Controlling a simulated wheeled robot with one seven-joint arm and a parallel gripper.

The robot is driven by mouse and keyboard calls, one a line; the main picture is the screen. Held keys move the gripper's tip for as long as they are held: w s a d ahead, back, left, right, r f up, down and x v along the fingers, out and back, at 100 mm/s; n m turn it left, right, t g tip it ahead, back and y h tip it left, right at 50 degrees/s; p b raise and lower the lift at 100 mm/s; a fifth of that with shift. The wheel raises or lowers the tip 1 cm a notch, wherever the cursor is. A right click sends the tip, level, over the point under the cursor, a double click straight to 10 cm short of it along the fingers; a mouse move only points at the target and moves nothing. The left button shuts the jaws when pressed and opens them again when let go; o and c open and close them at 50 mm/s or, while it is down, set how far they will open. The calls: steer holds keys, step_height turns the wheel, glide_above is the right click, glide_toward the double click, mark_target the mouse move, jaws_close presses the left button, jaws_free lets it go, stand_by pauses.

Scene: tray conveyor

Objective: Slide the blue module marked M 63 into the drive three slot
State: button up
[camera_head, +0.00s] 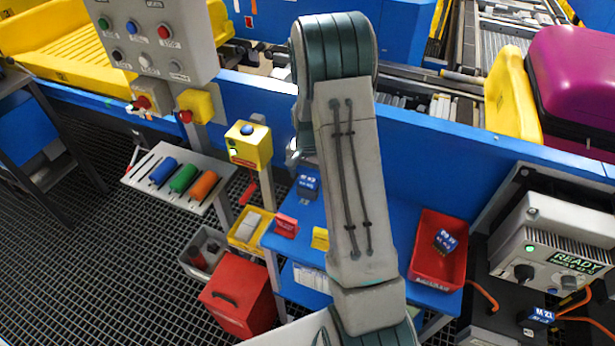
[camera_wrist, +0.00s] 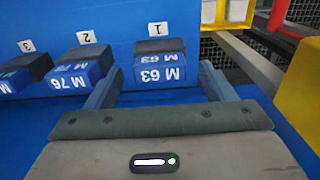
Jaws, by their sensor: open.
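The blue module marked M 63 (camera_wrist: 160,68) stands by the number 1 label on a blue surface in the wrist view, its marking upside down. My gripper (camera_wrist: 158,82) is open, its two fingers reaching toward the module with one on either side; I cannot tell if they touch it. A blue module marked M 76 (camera_wrist: 80,76) stands to its left by label 2. Another dark and blue module (camera_wrist: 22,72) is by label 3, partly cut off. In the head view a blue module (camera_head: 307,185) shows beside my arm, which hides most of my gripper. I cannot identify the drive three slot.
A red bin (camera_head: 427,277) holding a blue module (camera_head: 445,240) stands right of my arm. A grey READY unit (camera_head: 550,240) is at far right, with orange cables and a blue-labelled module (camera_head: 540,315) below. A yellow button box (camera_head: 248,146) stands left of my arm.

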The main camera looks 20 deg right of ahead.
mark_target(308, 178)
steer(key=shift+f, duration=0.9)
steer(key=c, duration=1.1)
steer(key=shift+r, duration=0.3)
steer(key=shift+r+p, duration=1.5)
steer(key=shift+r, duration=0.8)
steer(key=shift+r+p, duration=1.05)
steer(key=shift+r, duration=0.95)
